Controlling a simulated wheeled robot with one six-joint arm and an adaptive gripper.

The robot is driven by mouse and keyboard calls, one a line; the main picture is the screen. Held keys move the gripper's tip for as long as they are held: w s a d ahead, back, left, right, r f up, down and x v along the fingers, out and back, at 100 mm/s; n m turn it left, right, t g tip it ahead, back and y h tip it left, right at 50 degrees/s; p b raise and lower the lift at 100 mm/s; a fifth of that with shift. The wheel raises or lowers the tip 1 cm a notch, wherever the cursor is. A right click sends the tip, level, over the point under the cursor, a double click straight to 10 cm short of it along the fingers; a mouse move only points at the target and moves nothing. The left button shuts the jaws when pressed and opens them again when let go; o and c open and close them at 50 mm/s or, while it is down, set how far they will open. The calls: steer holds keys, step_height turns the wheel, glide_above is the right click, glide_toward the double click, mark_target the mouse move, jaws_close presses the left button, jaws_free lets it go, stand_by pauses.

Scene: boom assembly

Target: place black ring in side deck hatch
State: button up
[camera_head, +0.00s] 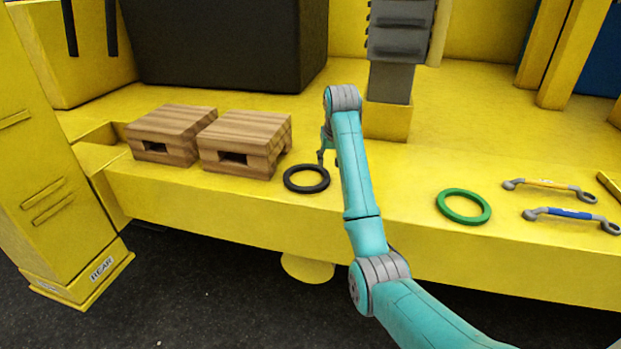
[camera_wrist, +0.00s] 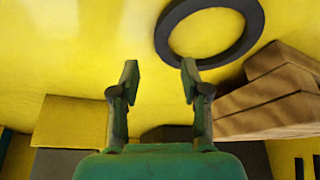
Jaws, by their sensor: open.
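The black ring (camera_head: 291,184) lies flat on the yellow deck near its front edge, just right of the wooden blocks. My gripper (camera_head: 322,157) is just behind and to the right of the ring, partly hidden by my arm. In the wrist view, my gripper (camera_wrist: 160,68) has its two fingers spread with nothing between them.
Two wooden blocks (camera_head: 165,120) (camera_head: 250,130) stand left of the ring. A green ring (camera_head: 442,204) and two wrench-like tools (camera_head: 548,186) (camera_head: 572,214) lie to the right. A yellow post with a grey top (camera_head: 388,120) stands behind my arm. The deck between my arm and the green ring is clear.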

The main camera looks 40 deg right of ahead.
mark_target(327, 175)
steer(key=shift+x, duration=3.5)
steer(key=shift+a, duration=0.1)
jaws_close()
